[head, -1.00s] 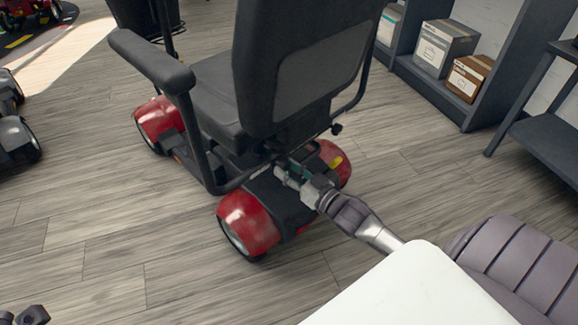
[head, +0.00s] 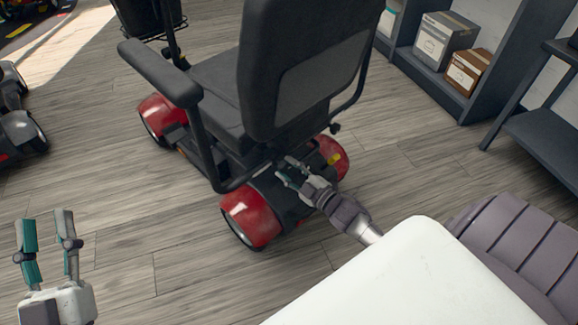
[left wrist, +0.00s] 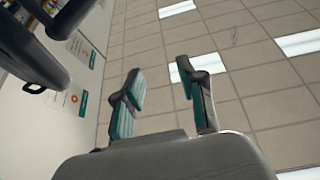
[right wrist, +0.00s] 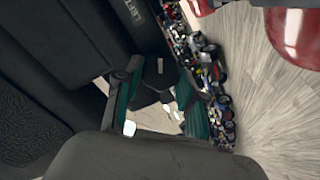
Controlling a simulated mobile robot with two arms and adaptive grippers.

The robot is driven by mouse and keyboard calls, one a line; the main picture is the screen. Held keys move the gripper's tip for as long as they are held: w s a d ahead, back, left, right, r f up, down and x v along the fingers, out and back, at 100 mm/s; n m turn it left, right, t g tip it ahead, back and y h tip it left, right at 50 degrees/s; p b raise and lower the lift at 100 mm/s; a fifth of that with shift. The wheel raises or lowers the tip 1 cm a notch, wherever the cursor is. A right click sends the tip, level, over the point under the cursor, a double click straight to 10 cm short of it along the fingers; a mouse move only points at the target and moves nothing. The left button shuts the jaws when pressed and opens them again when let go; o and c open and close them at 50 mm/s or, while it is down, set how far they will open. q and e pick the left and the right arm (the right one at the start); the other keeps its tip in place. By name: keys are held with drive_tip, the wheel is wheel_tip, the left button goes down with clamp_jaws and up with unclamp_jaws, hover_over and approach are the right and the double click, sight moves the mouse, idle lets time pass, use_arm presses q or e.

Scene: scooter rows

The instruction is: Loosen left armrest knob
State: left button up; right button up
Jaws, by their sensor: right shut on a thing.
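A red and black scooter (head: 252,212) stands with its back to me. Its left armrest (head: 160,72) is level, on a dark tube curving down behind the seat. My right gripper (head: 288,170) is low behind the backrest, above the rear cover. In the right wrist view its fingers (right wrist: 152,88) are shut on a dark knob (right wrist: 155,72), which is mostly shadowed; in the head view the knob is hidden. Another small black knob (head: 335,128) shows at the right side of the seat. My left gripper (head: 47,228) is open and empty, fingers up, at the lower left.
A shelf with a grey-white box (head: 440,40) and a brown box (head: 468,70) stands at the back right, beside a dark side table (head: 545,140). Another scooter (head: 20,132) is at the left edge. The wooden floor (head: 120,215) left of the scooter is clear.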

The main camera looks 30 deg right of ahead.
drive_tip(key=shift+n, duration=1.8)
drive_tip(key=n, duration=0.2)
drive_tip(key=shift+a+f+n, duration=0.1)
drive_tip(key=shift+f+n, duration=0.05)
drive_tip(key=shift+n, duration=1.45)
use_arm(q)
drive_tip(key=shift+s+r+t+b, duration=0.35)
drive_tip(key=shift+s+r+t, duration=0.15)
drive_tip(key=shift+r+t, duration=0.25)
use_arm(e)
drive_tip(key=shift+n, duration=1.3)
drive_tip(key=o, duration=1.1)
drive_tip(key=shift+o, duration=0.2)
